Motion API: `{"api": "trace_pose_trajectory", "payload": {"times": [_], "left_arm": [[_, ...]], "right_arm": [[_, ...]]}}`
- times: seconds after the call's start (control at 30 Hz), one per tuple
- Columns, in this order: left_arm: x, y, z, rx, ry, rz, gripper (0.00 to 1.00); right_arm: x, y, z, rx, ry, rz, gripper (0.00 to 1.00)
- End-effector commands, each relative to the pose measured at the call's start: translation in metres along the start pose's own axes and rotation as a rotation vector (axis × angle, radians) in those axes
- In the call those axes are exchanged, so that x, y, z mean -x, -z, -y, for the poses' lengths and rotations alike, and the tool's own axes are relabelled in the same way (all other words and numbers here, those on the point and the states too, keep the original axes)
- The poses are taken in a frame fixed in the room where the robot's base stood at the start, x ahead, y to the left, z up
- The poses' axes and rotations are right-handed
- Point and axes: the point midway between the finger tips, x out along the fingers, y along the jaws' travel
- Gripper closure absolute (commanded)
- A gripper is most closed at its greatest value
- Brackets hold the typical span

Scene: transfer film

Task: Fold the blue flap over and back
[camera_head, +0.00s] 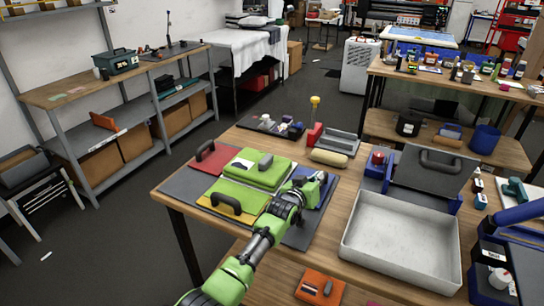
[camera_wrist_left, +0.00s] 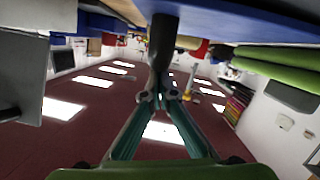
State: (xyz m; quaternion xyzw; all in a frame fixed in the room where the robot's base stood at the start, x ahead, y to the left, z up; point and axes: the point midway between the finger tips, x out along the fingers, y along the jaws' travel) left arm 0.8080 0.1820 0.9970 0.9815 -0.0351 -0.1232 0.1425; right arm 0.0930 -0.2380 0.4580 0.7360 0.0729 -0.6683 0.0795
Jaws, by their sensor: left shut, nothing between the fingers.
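The blue flap (camera_head: 326,196) lies at the right end of the dark mat (camera_head: 180,186), partly hidden by my left gripper. My left gripper (camera_head: 318,181) is over it in the head view, with the arm reaching up from the lower left. In the left wrist view, the blue surface (camera_wrist_left: 232,20) spans the top, and a dark handle (camera_wrist_left: 163,42) stands out from it. The left fingertips (camera_wrist_left: 160,97) are close together at the handle's free end and appear empty. I cannot tell whether they touch the handle. My right gripper is not in view.
Green pads (camera_head: 251,171), a red panel (camera_head: 212,160) and a yellow panel (camera_head: 238,203) with handles lie left of the flap. A pale open tray (camera_head: 402,236) stands to the right. A yellow roll (camera_head: 328,158) and small parts lie behind.

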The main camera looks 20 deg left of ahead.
Motion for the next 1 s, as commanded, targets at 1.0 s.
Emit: {"api": "trace_pose_trajectory", "payload": {"times": [1.0], "left_arm": [[-0.0001, -0.0087, 0.002, 0.005, 0.0, 0.006, 1.0]], "right_arm": [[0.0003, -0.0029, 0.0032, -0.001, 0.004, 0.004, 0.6]]}}
